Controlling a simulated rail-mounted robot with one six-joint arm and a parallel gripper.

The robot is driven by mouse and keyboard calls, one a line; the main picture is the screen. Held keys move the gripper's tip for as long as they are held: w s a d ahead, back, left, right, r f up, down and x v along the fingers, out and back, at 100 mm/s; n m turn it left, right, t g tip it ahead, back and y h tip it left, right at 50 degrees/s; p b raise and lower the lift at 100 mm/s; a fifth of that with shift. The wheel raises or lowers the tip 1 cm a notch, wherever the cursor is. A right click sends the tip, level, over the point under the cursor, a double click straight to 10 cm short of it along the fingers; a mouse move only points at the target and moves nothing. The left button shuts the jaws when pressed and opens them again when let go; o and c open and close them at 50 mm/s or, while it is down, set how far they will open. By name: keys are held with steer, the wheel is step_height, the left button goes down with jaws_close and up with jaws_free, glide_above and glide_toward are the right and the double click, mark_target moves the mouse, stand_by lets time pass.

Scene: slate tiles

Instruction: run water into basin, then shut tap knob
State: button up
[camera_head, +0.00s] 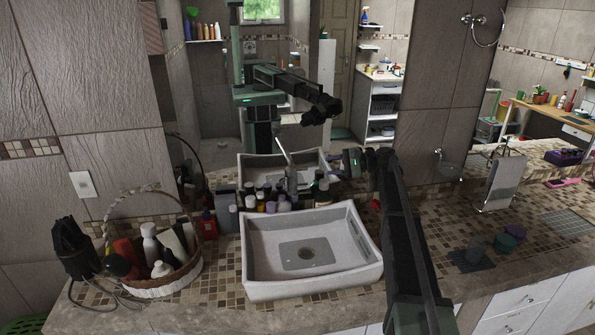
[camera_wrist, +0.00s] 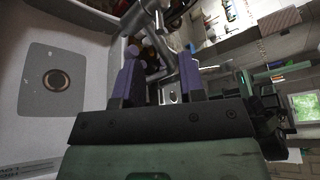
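The white rectangular basin (camera_head: 262,277) stands on the tiled counter, with its drain at the middle of its floor. It also fills the left of the wrist view (camera_wrist: 22,125). I see no water in it and no stream. The metal tap (camera_head: 291,181) rises behind the basin's back rim; in the wrist view its metal body (camera_wrist: 176,48) shows beyond my fingers. My gripper (camera_head: 347,163) is right of the tap, above the basin's back right corner. Its purple fingers (camera_wrist: 162,75) are spread apart. I cannot make out the knob clearly or tell whether a finger touches the tap.
Several bottles (camera_head: 263,200) crowd behind the basin. A wicker basket (camera_head: 161,287) of toiletries stands left, with a dark hair dryer (camera_head: 76,247) beside it. Cups (camera_head: 504,243) and a towel stand (camera_head: 502,182) are on the right. A mirror behind reflects my arm.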

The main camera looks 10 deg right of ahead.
mark_target(304, 169)
steer(key=b+x, duration=0.1)
steer(key=x, duration=0.9)
steer(key=shift+s+b, duration=0.15)
steer(key=shift+b, duration=0.25)
steer(key=shift+c, duration=0.3)
jaws_close()
